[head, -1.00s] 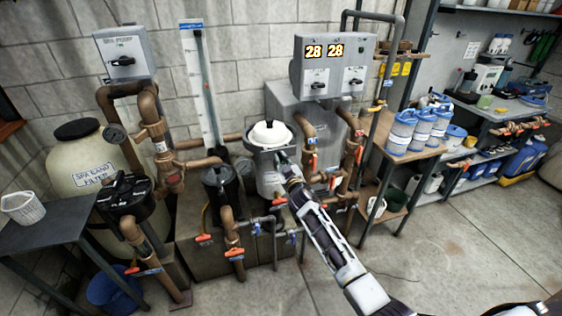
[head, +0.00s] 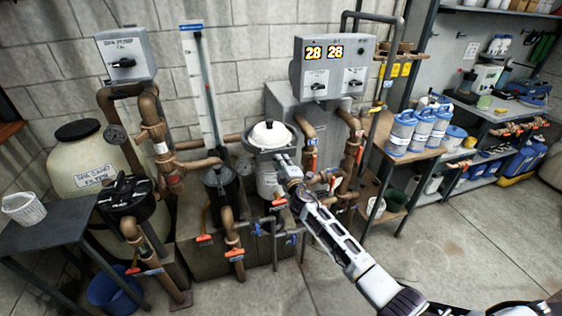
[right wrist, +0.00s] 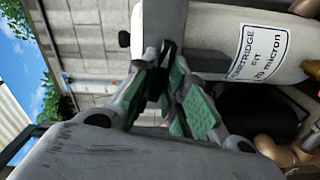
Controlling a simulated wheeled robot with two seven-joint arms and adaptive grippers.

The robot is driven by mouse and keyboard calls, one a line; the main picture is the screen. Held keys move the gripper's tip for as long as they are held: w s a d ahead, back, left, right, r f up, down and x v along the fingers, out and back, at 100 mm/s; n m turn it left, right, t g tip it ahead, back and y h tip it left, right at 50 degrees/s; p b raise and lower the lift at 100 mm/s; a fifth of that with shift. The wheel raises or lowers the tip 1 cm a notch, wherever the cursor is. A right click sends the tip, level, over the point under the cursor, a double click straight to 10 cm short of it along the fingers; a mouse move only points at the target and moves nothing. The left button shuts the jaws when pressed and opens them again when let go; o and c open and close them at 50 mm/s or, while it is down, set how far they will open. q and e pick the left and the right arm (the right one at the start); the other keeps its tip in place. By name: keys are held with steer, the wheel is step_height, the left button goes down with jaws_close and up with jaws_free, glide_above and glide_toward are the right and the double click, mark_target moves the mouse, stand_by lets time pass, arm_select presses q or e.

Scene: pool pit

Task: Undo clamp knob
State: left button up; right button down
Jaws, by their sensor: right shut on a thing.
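The cartridge filter housing (head: 268,183) stands in the middle of the head view, a pale canister under a grey clamp band and white lid (head: 270,133). In the right wrist view the labelled canister (right wrist: 240,50) lies sideways, with the grey clamp band (right wrist: 172,18) beside it. My right gripper (head: 284,160) reaches the front of the band. In the right wrist view its green-padded fingers (right wrist: 163,78) are shut on a small dark part at the band, which looks like the clamp knob (right wrist: 162,62). The fingers hide much of it. My left gripper is not in view.
Brown pipes with orange-handled valves (head: 236,252) stand close on both sides of the housing. A grey control box (head: 333,67) hangs above. A sand filter tank (head: 85,165) and a dark table (head: 55,222) are at left. The floor at front right is clear.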

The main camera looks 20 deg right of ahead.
steer(key=n, duration=0.3)
steer(key=shift+f+n+p, duration=0.1)
steer(key=shift+n+p, duration=0.2)
steer(key=c, duration=1.4)
jaws_free()
steer(key=shift+o, duration=0.2)
steer(key=shift+s, duration=0.15)
steer(key=s+p, duration=0.1)
steer(key=s, duration=0.5)
steer(key=shift+s+d, duration=0.15)
steer(key=shift+s, duration=0.25)
